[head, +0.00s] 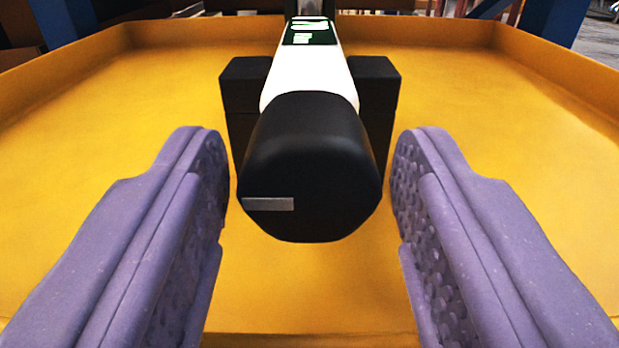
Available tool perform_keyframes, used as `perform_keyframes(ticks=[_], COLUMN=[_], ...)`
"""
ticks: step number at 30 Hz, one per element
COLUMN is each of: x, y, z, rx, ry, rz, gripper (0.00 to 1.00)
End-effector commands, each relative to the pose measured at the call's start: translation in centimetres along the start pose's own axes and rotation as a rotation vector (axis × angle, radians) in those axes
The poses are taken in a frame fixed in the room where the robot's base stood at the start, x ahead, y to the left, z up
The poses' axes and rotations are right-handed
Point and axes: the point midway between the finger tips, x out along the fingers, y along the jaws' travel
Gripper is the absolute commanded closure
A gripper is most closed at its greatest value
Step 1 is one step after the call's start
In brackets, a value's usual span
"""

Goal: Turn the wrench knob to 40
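The wrench knob (312,165) is a thick black grip at the near end of the wrench, facing me in the middle of the head view. A short silver mark (268,204) lies level on the left of its end face. Behind it is the wrench's white body (309,78) with a dark green display (310,32); I cannot read a setting on it. My gripper (311,190) is open, with one purple, dimpled finger on each side of the knob. A gap shows between each finger and the knob.
The wrench rests in a black cradle (376,92) with a block on each side. They stand in a yellow tray (480,110) with raised walls at the left, back and right. The tray floor is otherwise bare.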

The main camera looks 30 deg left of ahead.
Motion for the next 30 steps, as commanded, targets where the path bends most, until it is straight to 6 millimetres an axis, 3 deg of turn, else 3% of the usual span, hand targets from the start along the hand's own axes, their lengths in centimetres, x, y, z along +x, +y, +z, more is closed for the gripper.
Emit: perform_keyframes(ticks=[1,5,9,18,26,27,30], x=[-0.01,-0.02,-0.06,-0.03,-0.01,-0.01,-0.02], y=[0.00,0.00,0.01,-0.03,-0.03,-0.03,-0.04], z=[0.01,0.01,-0.09,-0.10,0.04,0.04,0.04], rx=[0.000,0.000,-0.030,-0.269,-0.277,-0.277,-0.277], ry=[0.000,0.000,-0.001,-0.001,0.000,0.000,0.000], rz=[0.000,0.000,0.002,0.002,0.001,0.001,0.001], gripper=[0.60,0.90,0.91,0.91,0.91,0.54,0.35])
